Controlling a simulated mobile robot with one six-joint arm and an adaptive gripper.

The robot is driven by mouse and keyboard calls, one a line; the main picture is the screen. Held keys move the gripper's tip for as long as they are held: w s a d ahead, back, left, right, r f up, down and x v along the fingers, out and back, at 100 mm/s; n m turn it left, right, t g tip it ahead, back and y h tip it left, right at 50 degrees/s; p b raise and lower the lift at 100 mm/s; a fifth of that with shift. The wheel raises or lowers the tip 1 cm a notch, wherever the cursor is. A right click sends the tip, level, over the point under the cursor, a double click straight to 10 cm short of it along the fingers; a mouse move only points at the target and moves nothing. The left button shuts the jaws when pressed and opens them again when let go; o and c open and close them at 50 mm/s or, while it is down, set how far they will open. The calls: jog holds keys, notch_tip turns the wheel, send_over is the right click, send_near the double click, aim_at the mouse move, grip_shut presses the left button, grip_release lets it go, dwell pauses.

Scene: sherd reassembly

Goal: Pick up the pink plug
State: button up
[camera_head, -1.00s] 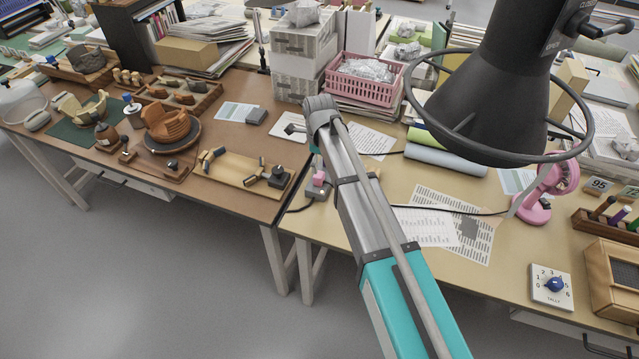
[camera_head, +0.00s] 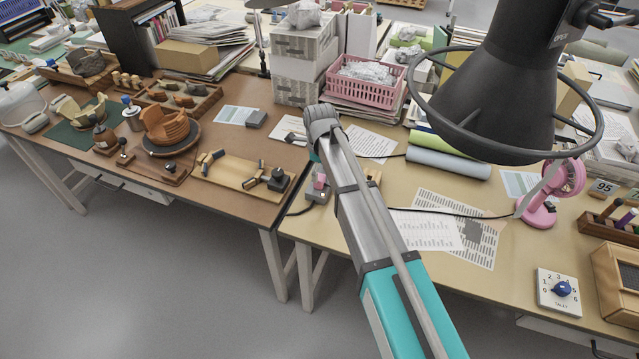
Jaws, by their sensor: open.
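The pink plug (camera_head: 319,181) is a small pink block at the grey socket block (camera_head: 313,196) near the left end of the right-hand table. It stands just left of my arm's grey link, which crosses close beside it. I cannot tell how deep it sits in the socket. My gripper does not show; only my arm's teal and grey links and the far joint above the plug are in view.
A pink fan (camera_head: 566,180) stands at the right, with a black cable along the table. A large black lamp shade (camera_head: 490,100) hangs at upper right. A pink basket (camera_head: 364,90) stands behind my arm. Printed sheets (camera_head: 425,230) lie right of it. The brown table (camera_head: 225,150) holds sherds and tools.

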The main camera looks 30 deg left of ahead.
jog(key=shift+s+f+b, duration=0.1)
jog(key=shift+f+b, duration=1.8)
jog(key=shift+f, duration=0.25)
jog(key=shift+c, duration=0.2)
jog(key=c, duration=1.2)
jog(key=shift+o, duration=0.2)
jog(key=shift+r+p, duration=0.25)
jog(key=shift+p, duration=0.05)
jog(key=shift+r+p, duration=0.75)
jog(key=s+d+r+p, duration=0.6)
jog(key=r+p, duration=0.1)
jog(key=s+d+r+p, duration=0.3)
jog(key=d+r+p, duration=0.1)
jog(key=shift+s+d, duration=0.1)
jog(key=shift+s, duration=0.2)
jog(key=shift+w, duration=0.1)
